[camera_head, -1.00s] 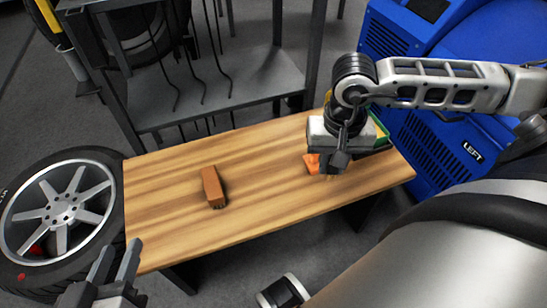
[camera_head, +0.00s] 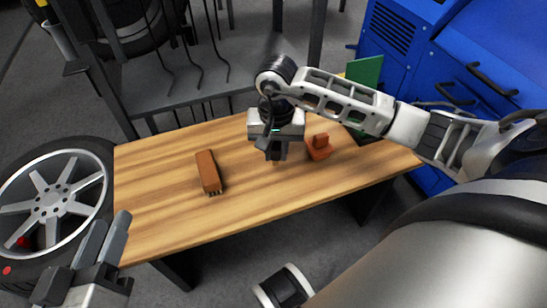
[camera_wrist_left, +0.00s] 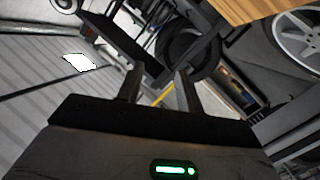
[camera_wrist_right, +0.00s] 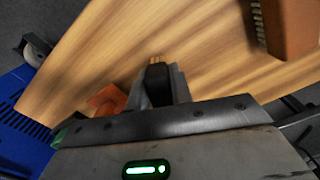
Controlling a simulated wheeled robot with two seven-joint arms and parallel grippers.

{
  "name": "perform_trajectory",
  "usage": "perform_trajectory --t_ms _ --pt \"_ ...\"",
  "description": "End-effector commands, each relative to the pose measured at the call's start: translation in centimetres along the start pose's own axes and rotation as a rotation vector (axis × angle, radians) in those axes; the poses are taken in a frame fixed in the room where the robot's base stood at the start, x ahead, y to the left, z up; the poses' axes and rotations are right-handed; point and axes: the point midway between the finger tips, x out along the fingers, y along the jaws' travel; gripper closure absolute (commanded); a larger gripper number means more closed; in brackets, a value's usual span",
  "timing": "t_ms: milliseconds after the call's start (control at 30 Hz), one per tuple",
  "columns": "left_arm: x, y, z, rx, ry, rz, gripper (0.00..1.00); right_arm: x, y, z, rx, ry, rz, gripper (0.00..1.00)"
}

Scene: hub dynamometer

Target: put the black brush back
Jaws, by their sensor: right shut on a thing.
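My right gripper (camera_head: 276,156) is over the middle of the wooden table, pointing down. It is shut on the black brush (camera_wrist_right: 157,82), whose dark body and tan tip show between the fingers in the right wrist view. In the head view the brush is mostly hidden by the gripper. A brown brush (camera_head: 208,172) with bristles lies on the table to the left, also partly visible in the right wrist view (camera_wrist_right: 297,25). My left gripper (camera_head: 112,240) is open and empty, off the table's front left corner; its parted fingers show in the left wrist view (camera_wrist_left: 160,85).
An orange block-like piece (camera_head: 319,147) sits on the table (camera_head: 150,215) just right of my right gripper. A green panel (camera_head: 368,76) stands behind my right arm. A blue cabinet (camera_head: 455,60) is at the right, a wheel (camera_head: 48,200) at the left, and a dark rack (camera_head: 180,90) behind.

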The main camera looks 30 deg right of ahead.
Motion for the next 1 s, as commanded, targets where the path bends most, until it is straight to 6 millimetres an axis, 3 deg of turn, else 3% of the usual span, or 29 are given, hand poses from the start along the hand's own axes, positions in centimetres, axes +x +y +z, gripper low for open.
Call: perform_trajectory --t_ms 133,267,300,400,767,800,833,867,1000 --pt "0.1 -0.1 0.3 -0.017 0.004 0.008 0.64 1.0 -0.7 -0.3 0.000 -0.002 -0.002 0.97" --pt "0.0 0.0 0.7 -0.055 0.021 0.028 0.64 3.2 -0.6 -0.2 0.000 -0.003 -0.001 0.97" --pt "0.2 0.3 -0.7 -0.017 0.074 0.043 0.64 3.7 -0.6 -0.2 -0.001 -0.003 -0.001 0.97" --pt "0.4 0.5 -2.0 0.029 0.120 0.054 0.64 3.9 -0.6 -0.3 0.000 0.001 -0.001 0.97" --pt "0.5 0.3 -2.1 0.054 0.135 0.052 0.64 4.0 -0.5 -0.3 -0.001 0.002 0.000 0.97" --pt "0.6 0.4 -2.3 0.060 0.141 0.054 0.64 4.0 -0.6 -0.3 -0.001 0.001 -0.001 0.70" --pt "0.6 0.4 -2.4 0.060 0.141 0.055 0.64 4.0 -0.6 -0.3 -0.001 0.001 -0.001 0.62" --pt "0.6 0.4 -2.4 0.059 0.141 0.055 0.64 4.0 -0.6 -0.3 -0.001 0.001 -0.001 0.57" --pt "0.6 0.4 -2.3 0.059 0.139 0.055 0.64 4.0 -0.6 -0.3 -0.001 0.001 -0.001 0.57"
